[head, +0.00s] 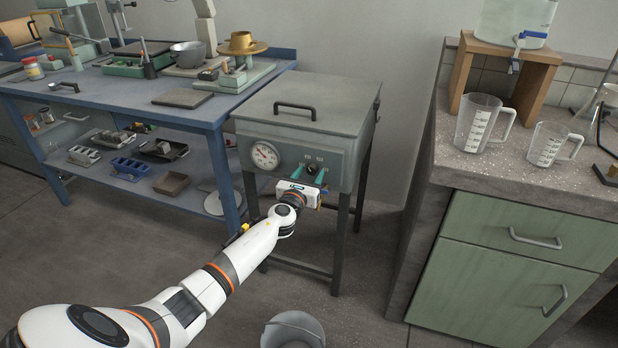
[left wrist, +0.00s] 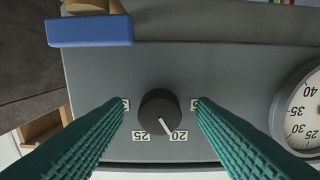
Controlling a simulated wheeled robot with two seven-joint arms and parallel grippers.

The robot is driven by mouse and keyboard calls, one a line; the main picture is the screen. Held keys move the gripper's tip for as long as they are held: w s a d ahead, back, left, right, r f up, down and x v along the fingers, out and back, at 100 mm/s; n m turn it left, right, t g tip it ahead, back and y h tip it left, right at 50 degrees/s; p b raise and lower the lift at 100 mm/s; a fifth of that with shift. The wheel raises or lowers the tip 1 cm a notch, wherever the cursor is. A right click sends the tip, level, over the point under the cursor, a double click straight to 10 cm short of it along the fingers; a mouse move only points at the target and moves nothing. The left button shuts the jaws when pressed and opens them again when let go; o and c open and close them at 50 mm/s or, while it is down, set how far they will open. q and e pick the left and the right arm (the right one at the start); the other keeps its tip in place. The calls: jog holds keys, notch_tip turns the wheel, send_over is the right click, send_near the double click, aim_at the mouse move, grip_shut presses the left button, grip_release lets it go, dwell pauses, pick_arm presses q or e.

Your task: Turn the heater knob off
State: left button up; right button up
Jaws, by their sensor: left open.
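The heater (head: 330,105) is a grey box on dark legs, with a front panel that carries a round gauge (head: 265,155) and a knob. In the left wrist view the knob (left wrist: 159,111) is dark and round, and its pale pointer line points down and right, beside the label 20. The label 25 is next to it; two other labels are partly hidden by my fingers. My left gripper (head: 314,177) is at the panel. Its teal fingers (left wrist: 160,104) are open, one on each side of the knob with gaps between. My right gripper is not in view.
A blue bench (head: 215,112) with tools and trays stands left of the heater. A stone-topped green cabinet (head: 500,280) with measuring jugs (head: 478,125) is at the right. A bucket (head: 292,330) is on the floor. A blue block (left wrist: 90,31) sits at the panel's upper left in the wrist view.

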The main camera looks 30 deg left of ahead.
pick_arm(q)
jog(key=c, duration=1)
